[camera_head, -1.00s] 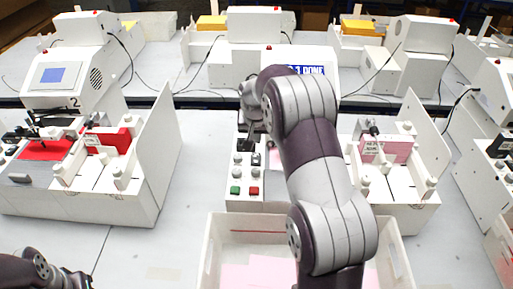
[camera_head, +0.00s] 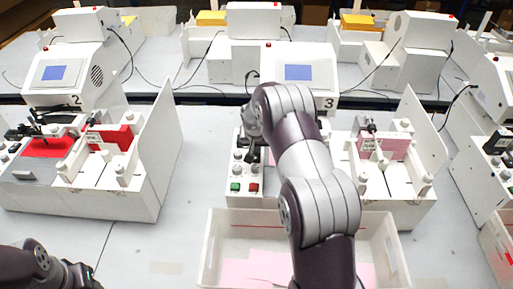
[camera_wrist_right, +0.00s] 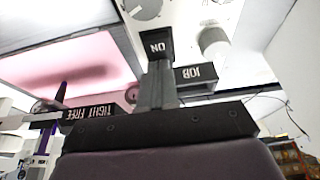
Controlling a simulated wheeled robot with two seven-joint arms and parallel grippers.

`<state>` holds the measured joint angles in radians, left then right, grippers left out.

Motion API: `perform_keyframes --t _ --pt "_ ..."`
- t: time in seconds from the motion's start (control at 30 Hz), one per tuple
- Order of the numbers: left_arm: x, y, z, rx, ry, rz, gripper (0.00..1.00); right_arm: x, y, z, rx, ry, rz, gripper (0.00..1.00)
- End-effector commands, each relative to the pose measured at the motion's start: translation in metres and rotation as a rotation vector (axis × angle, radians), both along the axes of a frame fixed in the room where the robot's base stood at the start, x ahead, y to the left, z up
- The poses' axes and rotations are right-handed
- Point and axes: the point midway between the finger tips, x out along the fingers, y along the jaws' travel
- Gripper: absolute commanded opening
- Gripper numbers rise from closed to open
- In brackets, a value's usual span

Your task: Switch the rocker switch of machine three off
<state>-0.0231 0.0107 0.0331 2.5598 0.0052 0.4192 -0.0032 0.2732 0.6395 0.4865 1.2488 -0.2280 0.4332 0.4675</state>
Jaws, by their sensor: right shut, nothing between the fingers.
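Machine three (camera_head: 329,103) stands in the middle, white, with a plain blue screen (camera_head: 298,73). Its control panel (camera_head: 240,196) carries grey knobs, a green button and a red button. My right gripper (camera_head: 254,153) is shut and empty over the upper part of this panel. In the right wrist view, the shut fingertips (camera_wrist_right: 160,66) are at the lower edge of the black rocker switch (camera_wrist_right: 158,44) marked ON; I cannot tell whether they touch it. The tips hide part of it. My left gripper (camera_head: 82,276) is at the bottom left, its jaws unclear.
A black JOB label (camera_wrist_right: 198,73) sits beside the fingers. A white bin (camera_head: 223,222) with pink sheets stands in front of machine three. Machine two (camera_head: 75,99) is at the left, with clear table between. My right arm hides part of machine three.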

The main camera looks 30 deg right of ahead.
Motion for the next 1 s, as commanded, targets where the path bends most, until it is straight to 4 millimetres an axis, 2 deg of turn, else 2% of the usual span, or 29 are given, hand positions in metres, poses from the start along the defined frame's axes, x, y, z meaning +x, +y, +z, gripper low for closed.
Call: perform_keyframes --t 0.03,0.53,1.0 --pt "0.0 0.0 -0.006 0.0 0.001 0.0 0.47 0.0 -0.001 -0.006 0.001 0.001 0.0 0.0" --pt "0.0 0.0 -0.007 0.0 0.0 0.0 0.47 -0.012 0.007 -0.008 0.003 0.013 0.0 0.0" --pt "0.0 0.0 -0.004 0.0 0.001 0.0 0.47 -0.017 0.009 -0.003 0.004 0.014 0.0 0.0"
